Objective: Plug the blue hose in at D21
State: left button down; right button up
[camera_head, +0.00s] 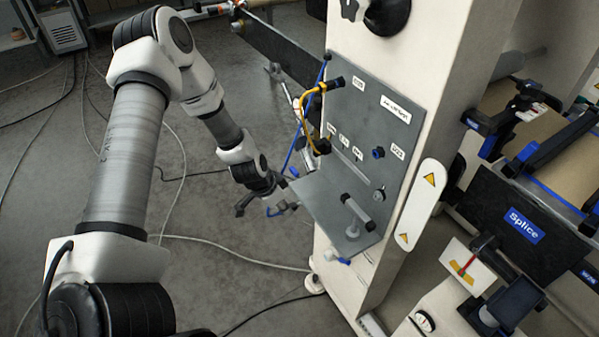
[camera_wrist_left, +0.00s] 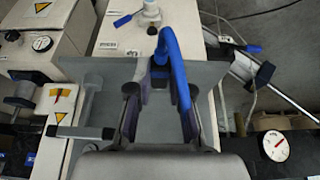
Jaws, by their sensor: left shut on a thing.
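The blue hose (camera_wrist_left: 172,55) bends over in an arch in the left wrist view, with a dark end piece (camera_wrist_left: 159,76) between my left fingers. My left gripper (camera_wrist_left: 158,92) is shut on the hose near this end. In the head view my left gripper (camera_head: 262,204) is beside the lower left edge of the grey panel (camera_head: 366,112), clear of its face. A blue-ringed port (camera_head: 378,153) with a small label is on the panel's right side. The labels are too small to read surely, so I cannot tell which is D21. My right gripper is out of view.
A yellow hose (camera_head: 306,101) loops at the panel's left side. A grey shelf (camera_head: 325,209) with an upright fitting juts out below the panel. Machine parts with a Splice sign (camera_head: 524,225) stand at right. Cables lie on the open floor at left.

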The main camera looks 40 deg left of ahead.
pick_arm(q)
jog(key=w+d+r+h+p, duration=0.1)
jog(key=d+r+p, duration=0.1)
jog(key=d+r, duration=0.6)
jog(key=d+r+p, duration=0.1)
jog(key=d+r, duration=0.3)
jog(key=r, duration=0.9)
jog(key=w+d+b, duration=0.1)
jog(key=w+d, duration=0.1)
jog(key=w, duration=0.4)
jog(key=shift+w+d+f+g, duration=0.2)
jog(key=shift+f+g, duration=0.05)
jog(key=shift+g, duration=0.05)
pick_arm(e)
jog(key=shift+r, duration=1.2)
pick_arm(q)
jog(key=shift+w+d+b, duration=0.2)
jog(key=shift+w+b, duration=0.3)
jog(key=shift+b, duration=0.05)
jog(key=shift+w+d+b, duration=0.2)
jog(key=shift+w+b, duration=0.25)
jog(key=shift+b, duration=0.1)
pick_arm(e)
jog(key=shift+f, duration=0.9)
pick_arm(q)
jog(key=c, duration=1)
grip_release()
